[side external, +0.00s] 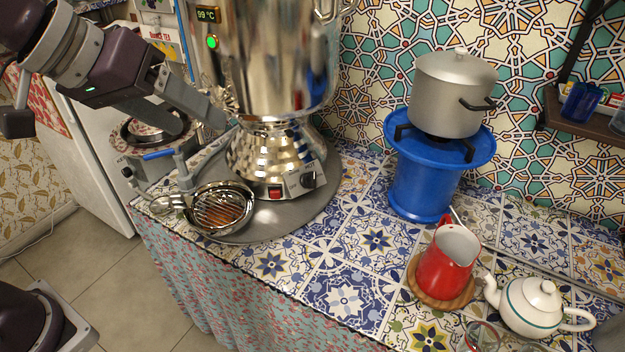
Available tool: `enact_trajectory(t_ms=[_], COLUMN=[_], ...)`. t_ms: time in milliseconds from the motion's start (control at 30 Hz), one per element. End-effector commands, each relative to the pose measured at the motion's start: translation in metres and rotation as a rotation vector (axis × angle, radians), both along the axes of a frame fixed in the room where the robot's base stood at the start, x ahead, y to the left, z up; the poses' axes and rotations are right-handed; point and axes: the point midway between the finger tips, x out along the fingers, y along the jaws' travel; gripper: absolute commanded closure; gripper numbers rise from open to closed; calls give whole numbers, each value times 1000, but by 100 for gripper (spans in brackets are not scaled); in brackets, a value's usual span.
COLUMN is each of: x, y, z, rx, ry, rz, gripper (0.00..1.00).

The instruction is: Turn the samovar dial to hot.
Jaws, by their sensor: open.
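The samovar (262,70) is a large polished metal urn at the top centre, its top cut off by the frame. Its display (207,15) reads 99 °C, with a lit green light (212,42) below. The dial (308,180) is a small dark knob on the front of the base, right of a red switch (274,192). Its setting is too small to read. My gripper (204,118) is at the upper left, open, with its fingers pointing down and right near the samovar's left side. It is apart from the dial and holds nothing visible.
A strainer bowl (222,208) sits in front of the samovar on a round grey tray (322,205). To the right are a pot (450,95) on a blue stand (422,190), a red jug (447,265) and a white teapot (533,305).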

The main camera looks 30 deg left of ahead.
Motion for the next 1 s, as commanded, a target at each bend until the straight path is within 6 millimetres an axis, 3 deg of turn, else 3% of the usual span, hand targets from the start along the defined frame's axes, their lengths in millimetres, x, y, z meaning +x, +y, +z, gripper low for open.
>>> enact_trajectory(t_ms=[267, 433, 467, 567, 600, 667, 700, 800, 900, 1000], x=[101, 185, 202, 260, 277, 293, 297, 293, 286, 288], y=[-47, -70, -73, -77, -74, -64, -57, -38, -25, -18], z=[0, -27, -38, -96, -128, -176, -206, -267, -298, -312], rx=[-289, -501, -544, -687, -731, -772, -786, -784, -768, -763], ry=[-27, -43, -44, -53, -60, -79, -96, -141, -176, -189], rz=[202, 428, 488, 750, 875, 1053, 1160, 1370, 1479, 1512], gripper=[36, 36, 36, 36, 36, 36, 36, 36, 36, 36])
